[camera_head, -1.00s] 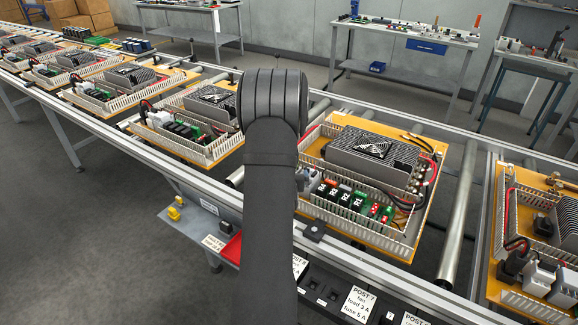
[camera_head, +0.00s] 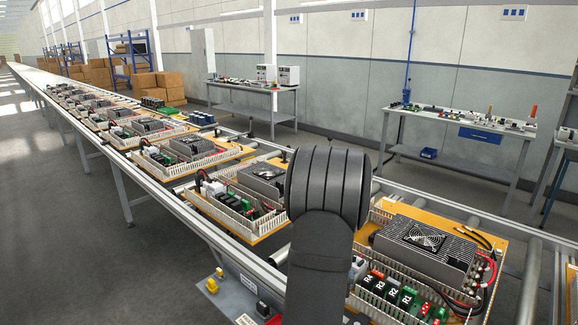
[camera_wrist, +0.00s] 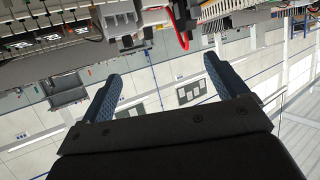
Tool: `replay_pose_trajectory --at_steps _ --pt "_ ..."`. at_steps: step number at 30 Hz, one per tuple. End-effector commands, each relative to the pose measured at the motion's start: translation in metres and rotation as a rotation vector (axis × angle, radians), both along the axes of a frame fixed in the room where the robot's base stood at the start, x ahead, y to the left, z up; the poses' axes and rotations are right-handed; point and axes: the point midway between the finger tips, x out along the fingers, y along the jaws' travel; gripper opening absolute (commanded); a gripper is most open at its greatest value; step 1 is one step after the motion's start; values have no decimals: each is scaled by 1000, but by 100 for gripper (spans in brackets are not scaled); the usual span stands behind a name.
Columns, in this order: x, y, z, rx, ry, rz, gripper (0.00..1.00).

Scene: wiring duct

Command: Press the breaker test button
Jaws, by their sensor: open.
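My gripper (camera_wrist: 162,69) is open in the wrist view, with two blue-grey textured fingers wide apart and nothing between them. In the head view my dark arm hides it. A grey block-like module (camera_wrist: 118,14) hangs at the top of the wrist view, above the left finger and apart from it. It may be the breaker; I cannot make out a test button. In the head view, a grey part (camera_head: 358,268) shows beside my arm, left of the row of labelled relays (camera_head: 392,290) on the nearest panel (camera_head: 494,246).
The nearest panel carries a grey finned power supply with a fan (camera_head: 424,244) and slotted white ducts. In the wrist view a red wire (camera_wrist: 172,22) and white duct (camera_wrist: 228,8) are close above the fingers. More panels line the conveyor (camera_head: 150,190) to the left.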

Motion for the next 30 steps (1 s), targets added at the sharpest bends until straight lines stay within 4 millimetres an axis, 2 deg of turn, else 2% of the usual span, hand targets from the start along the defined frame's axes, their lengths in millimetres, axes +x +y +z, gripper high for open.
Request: replay_pose_trajectory --at_steps 1,2,13,30 --pt "0 0 0 0 0 0 80" --pt "0 0 0 0 0 0 74" --pt "0 0 0 0 0 0 2" --pt "0 0 0 0 0 0 0"
